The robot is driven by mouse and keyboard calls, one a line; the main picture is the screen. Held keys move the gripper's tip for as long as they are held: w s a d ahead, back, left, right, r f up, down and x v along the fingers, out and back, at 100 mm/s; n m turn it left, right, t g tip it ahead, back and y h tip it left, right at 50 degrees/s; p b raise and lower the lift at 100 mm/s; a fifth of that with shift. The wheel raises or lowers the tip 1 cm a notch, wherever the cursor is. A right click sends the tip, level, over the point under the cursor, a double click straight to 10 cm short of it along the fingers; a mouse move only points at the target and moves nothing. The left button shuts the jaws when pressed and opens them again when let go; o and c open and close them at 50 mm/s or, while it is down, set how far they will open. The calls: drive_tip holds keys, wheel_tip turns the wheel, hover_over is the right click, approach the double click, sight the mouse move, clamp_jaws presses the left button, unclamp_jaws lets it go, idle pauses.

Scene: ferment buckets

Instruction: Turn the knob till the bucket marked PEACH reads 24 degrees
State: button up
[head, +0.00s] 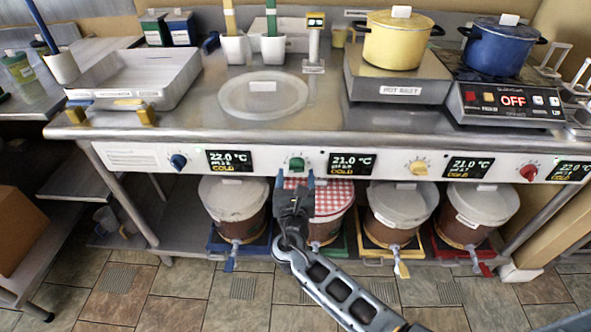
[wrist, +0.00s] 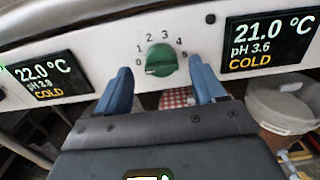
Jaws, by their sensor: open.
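The green knob (head: 296,163) sits on the white panel, with a dial numbered up to 5. In the wrist view the knob (wrist: 161,60) has its pale mark at the lower left, near 0. My gripper (head: 295,181) is open, its blue fingers on either side of the knob and apart from it. The display right of the knob (head: 351,163) reads 21.0 °C, pH 3.6, COLD in the wrist view (wrist: 268,42). Below stands a bucket with a red checked cover (head: 333,197), partly hidden by my gripper. I cannot read PEACH on any bucket.
The blue knob (head: 178,161) has a 22.0 °C display (head: 229,160). The yellow knob (head: 418,168) has a 21.0 °C display (head: 467,167). The red knob (head: 528,173) is at the right. The steel counter edge (head: 330,138) overhangs the panel.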

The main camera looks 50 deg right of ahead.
sight(297, 167)
drive_tip(key=shift+x, duration=1.45)
drive_tip(key=shift+s, duration=0.1)
drive_tip(key=shift+c, duration=0.3)
drive_tip(key=c, duration=1)
drive_tip(key=shift+o, duration=0.2)
